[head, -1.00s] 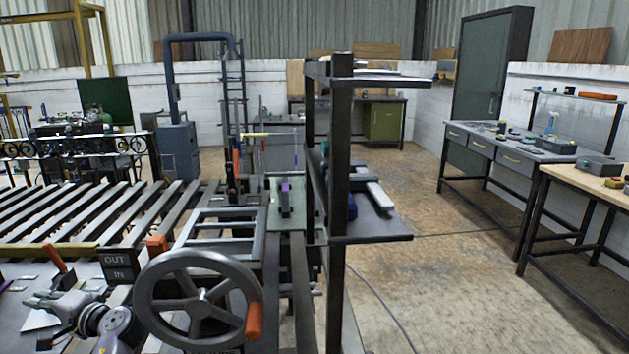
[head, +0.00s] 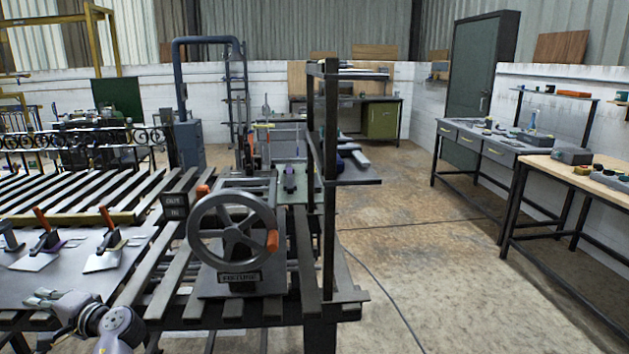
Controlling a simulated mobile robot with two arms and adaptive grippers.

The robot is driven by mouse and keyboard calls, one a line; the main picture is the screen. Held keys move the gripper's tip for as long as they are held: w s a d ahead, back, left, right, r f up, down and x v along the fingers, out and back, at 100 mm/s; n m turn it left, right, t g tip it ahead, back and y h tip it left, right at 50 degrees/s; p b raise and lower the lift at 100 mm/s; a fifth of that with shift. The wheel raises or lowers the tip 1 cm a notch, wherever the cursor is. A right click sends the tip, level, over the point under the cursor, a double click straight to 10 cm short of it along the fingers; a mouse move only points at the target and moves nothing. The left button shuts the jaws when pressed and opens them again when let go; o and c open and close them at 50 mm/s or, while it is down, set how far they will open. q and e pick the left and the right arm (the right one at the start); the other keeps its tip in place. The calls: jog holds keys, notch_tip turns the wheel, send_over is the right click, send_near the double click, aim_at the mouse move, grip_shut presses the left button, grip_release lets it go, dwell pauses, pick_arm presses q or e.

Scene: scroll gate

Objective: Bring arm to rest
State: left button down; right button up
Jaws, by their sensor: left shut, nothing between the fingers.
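My left gripper (head: 38,300) is at the lower left of the head view. It is shut and empty. It shows in front of the grey plate (head: 75,250) and apart from the clamps with orange handles there. A grey handwheel (head: 238,232) with an orange knob (head: 272,240) stands on a fixture to the right of my gripper, well clear of it. My right gripper is not in view.
A slatted table (head: 150,300) fills the left and middle. A dark upright shelf frame (head: 330,200) stands at its right end. Workbenches (head: 500,150) line the right wall. A cable (head: 375,275) lies on the open floor at right.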

pick_arm(q)
jog(key=d+f+m+t+h, duration=0.1)
jog(key=d+f+m+h, duration=0.15)
jog(key=f, duration=0.95)
jog(key=d+f+m+t+h, duration=0.2)
jog(key=d+f+h, duration=0.2)
jog(key=f, duration=0.8)
jog(key=s+d+f+g+h, duration=0.15)
jog(key=s+d+f, duration=0.3)
jog(key=f, duration=0.65)
jog(key=s+d+f+h, duration=0.35)
jog(key=s+f, duration=0.25)
jog(key=f, duration=0.4)
jog(key=s+d+f+n+g+h, duration=0.1)
jog(key=s+d+f, duration=0.5)
jog(key=s, duration=0.7)
jog(key=s+d+f+n+g+h, duration=0.1)
jog(key=s+d+f, duration=0.5)
jog(key=s, duration=0.7)
jog(key=s+d+f+n+g+h, duration=0.2)
jog(key=s+d+f+h, duration=0.2)
jog(key=s, duration=1)
notch_tip(320, 180, down, 5)
jog(key=shift+d+r, duration=0.2)
jog(key=shift+d, duration=1.05)
jog(key=shift+g, duration=0.25)
